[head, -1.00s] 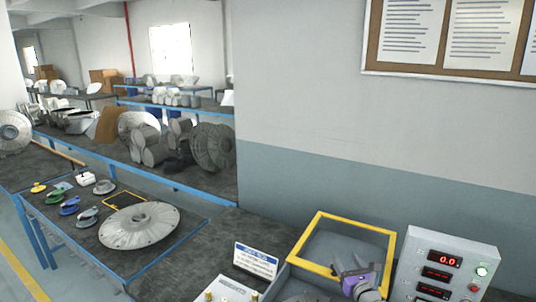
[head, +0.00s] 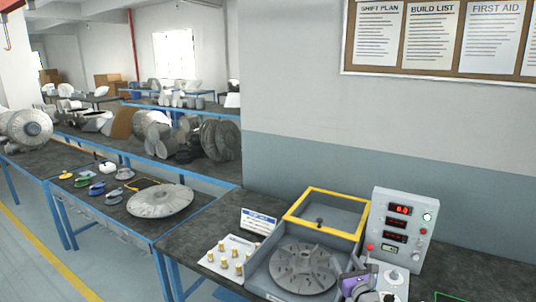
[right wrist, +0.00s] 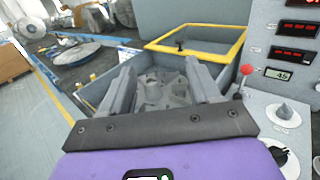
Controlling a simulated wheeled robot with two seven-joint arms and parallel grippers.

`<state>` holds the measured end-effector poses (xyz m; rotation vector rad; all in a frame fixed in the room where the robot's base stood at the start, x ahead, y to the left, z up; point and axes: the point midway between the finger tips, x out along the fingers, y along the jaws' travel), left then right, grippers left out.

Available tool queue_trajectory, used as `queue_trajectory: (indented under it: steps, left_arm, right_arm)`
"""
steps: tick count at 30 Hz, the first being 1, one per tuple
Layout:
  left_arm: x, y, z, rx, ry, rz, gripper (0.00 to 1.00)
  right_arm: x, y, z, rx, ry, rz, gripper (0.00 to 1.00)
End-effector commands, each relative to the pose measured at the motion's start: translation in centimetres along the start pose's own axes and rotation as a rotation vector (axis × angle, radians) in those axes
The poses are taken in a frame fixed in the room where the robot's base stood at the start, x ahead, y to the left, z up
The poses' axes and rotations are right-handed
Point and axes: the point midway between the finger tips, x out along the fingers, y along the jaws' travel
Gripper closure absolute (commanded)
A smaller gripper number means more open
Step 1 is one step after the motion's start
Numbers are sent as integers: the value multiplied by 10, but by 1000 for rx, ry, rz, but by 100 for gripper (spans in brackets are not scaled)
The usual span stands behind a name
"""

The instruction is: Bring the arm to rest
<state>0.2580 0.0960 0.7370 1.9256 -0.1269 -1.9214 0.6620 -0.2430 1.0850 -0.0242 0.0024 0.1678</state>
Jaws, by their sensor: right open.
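My right gripper (head: 350,272) shows at the bottom of the head view, in front of the machine's right side, with a purple body. In the right wrist view its two grey fingers (right wrist: 166,80) are apart with nothing between them. Beyond them is a grey finned disc (right wrist: 160,92), which sits in the open grey box. In the head view the same disc (head: 303,267) lies flat in the box (head: 258,272). The yellow-framed lid (head: 326,213) is raised at the back. My left gripper is out of view.
A control box (head: 402,228) with red displays stands right of the lid. A white board with brass pegs (head: 228,258) and a sign (head: 258,221) are left of the box. A side table holds a large grey disc (head: 160,200) and small coloured parts. A red-knobbed lever (right wrist: 241,80) is near the right finger.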

Motion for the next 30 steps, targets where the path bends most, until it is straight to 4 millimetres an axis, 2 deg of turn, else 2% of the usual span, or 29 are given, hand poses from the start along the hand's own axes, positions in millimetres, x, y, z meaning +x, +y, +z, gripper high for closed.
queue_trajectory:
  steps: [1, 11, 14, 17, 21, 23, 24, 26, 27, 30]
  left_arm:
    - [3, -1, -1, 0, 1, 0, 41]
    - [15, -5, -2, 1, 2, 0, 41]
    - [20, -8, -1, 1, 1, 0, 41]
    - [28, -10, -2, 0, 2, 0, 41]
    - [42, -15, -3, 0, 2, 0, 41]
    - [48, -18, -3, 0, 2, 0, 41]
    - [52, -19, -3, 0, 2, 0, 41]
    - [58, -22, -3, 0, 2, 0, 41]
    - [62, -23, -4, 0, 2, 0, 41]
    - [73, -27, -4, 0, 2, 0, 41]
  right_arm:
    - [1, 19, -12, -38, 16, 37, 38]
    - [-10, 109, -81, -321, 106, 238, 38]
    - [-21, 145, -114, -447, 136, 333, 38]
    - [-43, 187, -159, -614, 168, 464, 38]
    - [-94, 242, -236, -906, 198, 705, 38]
    - [-122, 259, -268, -1036, 200, 817, 38]
    - [-142, 267, -290, -1122, 199, 896, 38]
    - [-175, 275, -322, -1251, 191, 1020, 38]
    - [-198, 277, -343, -1336, 182, 1106, 38]
    - [-256, 272, -388, -1537, 145, 1327, 38]
